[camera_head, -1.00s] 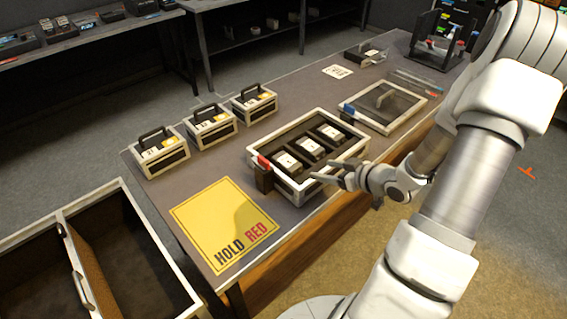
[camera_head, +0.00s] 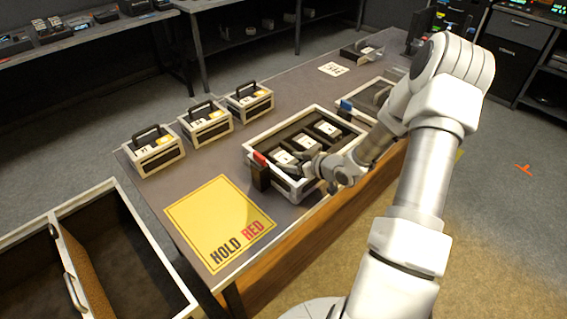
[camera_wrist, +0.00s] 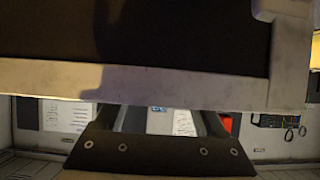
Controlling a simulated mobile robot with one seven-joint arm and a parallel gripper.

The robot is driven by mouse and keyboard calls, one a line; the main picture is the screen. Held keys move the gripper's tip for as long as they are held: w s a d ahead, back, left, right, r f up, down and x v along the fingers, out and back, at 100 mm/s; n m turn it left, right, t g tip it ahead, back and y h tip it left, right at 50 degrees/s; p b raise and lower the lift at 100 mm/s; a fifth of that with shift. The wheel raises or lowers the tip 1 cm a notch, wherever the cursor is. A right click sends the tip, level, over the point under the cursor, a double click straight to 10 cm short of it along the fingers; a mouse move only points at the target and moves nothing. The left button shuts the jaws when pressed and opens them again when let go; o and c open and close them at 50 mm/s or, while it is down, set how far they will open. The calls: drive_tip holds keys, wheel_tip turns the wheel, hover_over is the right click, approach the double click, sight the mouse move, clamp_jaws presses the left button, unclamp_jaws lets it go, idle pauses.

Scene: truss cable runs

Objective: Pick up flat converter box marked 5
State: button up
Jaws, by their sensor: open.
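Three flat dark converter boxes with white labels stand in a row inside a white-rimmed tray (camera_head: 262,147) on the bench. They are the near-left box (camera_head: 283,158), the middle box (camera_head: 306,142) and the far-right box (camera_head: 328,129). The label marks are too small to read, so I cannot tell which is 5. My gripper (camera_head: 298,163) is open, over the tray's near side by the near-left and middle boxes. I cannot tell whether it touches anything. In the wrist view my gripper (camera_wrist: 165,118) shows at the bottom, with white labels partly hidden beyond it.
A red-topped block (camera_head: 260,170) and a blue-topped block (camera_head: 346,108) stand at the tray's ends. Several handled cases (camera_head: 206,124) line the back. A yellow HOLD RED mat (camera_head: 215,222) lies at front left. A divided bin (camera_head: 110,230) stands left of the bench.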

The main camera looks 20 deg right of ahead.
sight(287, 160)
drive_tip(key=x, duration=0.3)
drive_tip(key=shift+w+a+f, duration=0.1)
drive_tip(key=shift+w+f, duration=0.05)
drive_tip(key=shift+w, duration=0.15)
clamp_jaws()
